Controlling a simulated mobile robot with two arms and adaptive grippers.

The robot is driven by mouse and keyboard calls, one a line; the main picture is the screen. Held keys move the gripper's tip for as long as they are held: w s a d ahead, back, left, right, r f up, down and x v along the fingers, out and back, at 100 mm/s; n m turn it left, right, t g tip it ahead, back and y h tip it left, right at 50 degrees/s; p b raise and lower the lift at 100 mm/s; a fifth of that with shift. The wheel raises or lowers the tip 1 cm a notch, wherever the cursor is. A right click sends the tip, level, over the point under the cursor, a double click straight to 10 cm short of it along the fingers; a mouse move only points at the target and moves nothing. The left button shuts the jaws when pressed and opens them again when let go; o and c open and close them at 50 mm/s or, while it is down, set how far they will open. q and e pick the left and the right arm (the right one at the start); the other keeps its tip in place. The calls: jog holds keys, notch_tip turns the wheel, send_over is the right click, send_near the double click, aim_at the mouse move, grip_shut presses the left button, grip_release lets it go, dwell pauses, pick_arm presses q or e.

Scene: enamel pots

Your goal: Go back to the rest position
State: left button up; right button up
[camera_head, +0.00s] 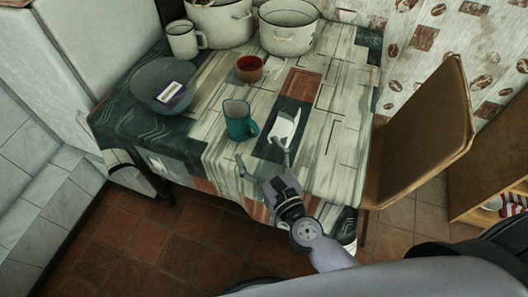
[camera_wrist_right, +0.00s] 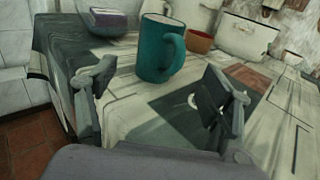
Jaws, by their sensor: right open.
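My right gripper (camera_head: 260,158) is at the near edge of the table. Its fingers are spread with nothing between them. In the right wrist view the two fingers (camera_wrist_right: 155,92) stand wide apart. A teal mug (camera_head: 238,121) stands upright on the table just beyond the fingertips, apart from them. It also shows in the right wrist view (camera_wrist_right: 156,50), with its handle to the right. My left gripper is not in view.
The patterned tablecloth (camera_head: 325,150) also holds a grey bowl (camera_head: 150,92) with a purple-and-white box (camera_head: 173,95), a red-brown cup (camera_head: 249,69), a white mug (camera_head: 184,41) and white pots (camera_head: 287,30). A brown chair (camera_head: 425,135) stands right. Tiled floor (camera_head: 130,240) lies in front.

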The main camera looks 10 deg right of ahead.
jog(key=shift+w+a, duration=0.1)
jog(key=shift+w, duration=0.05)
jog(key=s+a+n+g+y, duration=0.3)
jog(key=s+n+g, duration=0.1)
jog(key=n, duration=0.8)
jog(key=s+a+n+g+y, duration=0.3)
jog(key=s+a+n, duration=0.1)
jog(key=n, duration=0.7)
jog(key=s+d+f+n+g+h, duration=0.4)
jog(key=s+d+n+h, duration=0.15)
jog(key=d, duration=0.45)
jog(key=s+d+f+n+g+h, duration=0.35)
jog(key=s+d+n, duration=0.3)
jog(key=d, duration=0.25)
notch_tip(320, 180, down, 23)
jog(key=n+p, duration=0.1)
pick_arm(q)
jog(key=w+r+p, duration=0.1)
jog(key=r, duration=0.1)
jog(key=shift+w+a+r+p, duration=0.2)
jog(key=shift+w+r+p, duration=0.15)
pick_arm(e)
jog(key=s+d+f+g, duration=0.2)
jog(key=s+f, duration=1.5)
jog(key=shift+d+h, duration=0.3)
jog(key=shift+h, duration=0.1)
